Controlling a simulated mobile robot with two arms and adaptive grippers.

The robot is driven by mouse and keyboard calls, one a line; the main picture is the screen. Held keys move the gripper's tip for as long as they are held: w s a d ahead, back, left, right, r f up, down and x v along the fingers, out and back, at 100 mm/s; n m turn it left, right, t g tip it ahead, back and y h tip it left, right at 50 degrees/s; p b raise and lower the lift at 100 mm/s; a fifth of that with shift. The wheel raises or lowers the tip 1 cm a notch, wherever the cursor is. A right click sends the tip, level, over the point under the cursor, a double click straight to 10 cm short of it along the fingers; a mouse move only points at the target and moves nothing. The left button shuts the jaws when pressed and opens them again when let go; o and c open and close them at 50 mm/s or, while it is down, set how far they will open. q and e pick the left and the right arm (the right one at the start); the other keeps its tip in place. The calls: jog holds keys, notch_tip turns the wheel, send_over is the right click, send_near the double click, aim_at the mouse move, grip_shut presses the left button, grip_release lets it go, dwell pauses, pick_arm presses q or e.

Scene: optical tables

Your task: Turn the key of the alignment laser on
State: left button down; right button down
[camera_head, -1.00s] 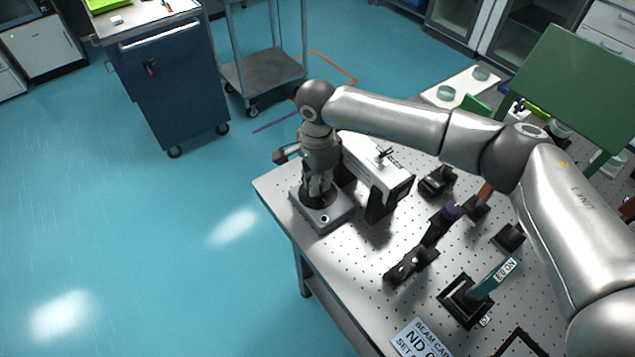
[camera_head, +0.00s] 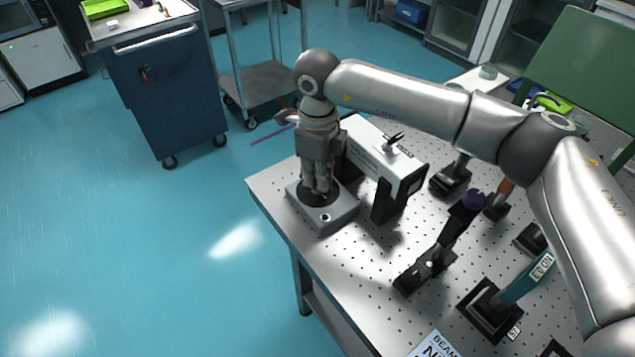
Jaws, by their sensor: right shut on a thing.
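The alignment laser (camera_head: 398,168) is a white and dark box held above the perforated optical table on dark supports. A grey box with a round black dial (camera_head: 323,217) stands at the table's near left corner, just left of the laser. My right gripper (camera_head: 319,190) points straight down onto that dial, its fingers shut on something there. The key itself is hidden by the fingers or too small to make out. My left gripper is out of the picture.
Dark optic mounts (camera_head: 425,270) and a teal-plated post (camera_head: 522,284) stand on the table (camera_head: 370,290) to the right. A sign (camera_head: 435,346) lies at the front. A blue cabinet (camera_head: 168,95) and a grey cart (camera_head: 262,80) stand behind. The floor at left is clear.

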jog(key=m+b, duration=0.2)
jog(key=m, duration=0.1)
jog(key=shift+f, duration=0.1)
jog(key=shift+m+b, duration=0.85)
jog(key=shift+m, duration=0.65)
jog(key=c, duration=1.6)
grip_release()
notch_tip(320, 180, up, 12)
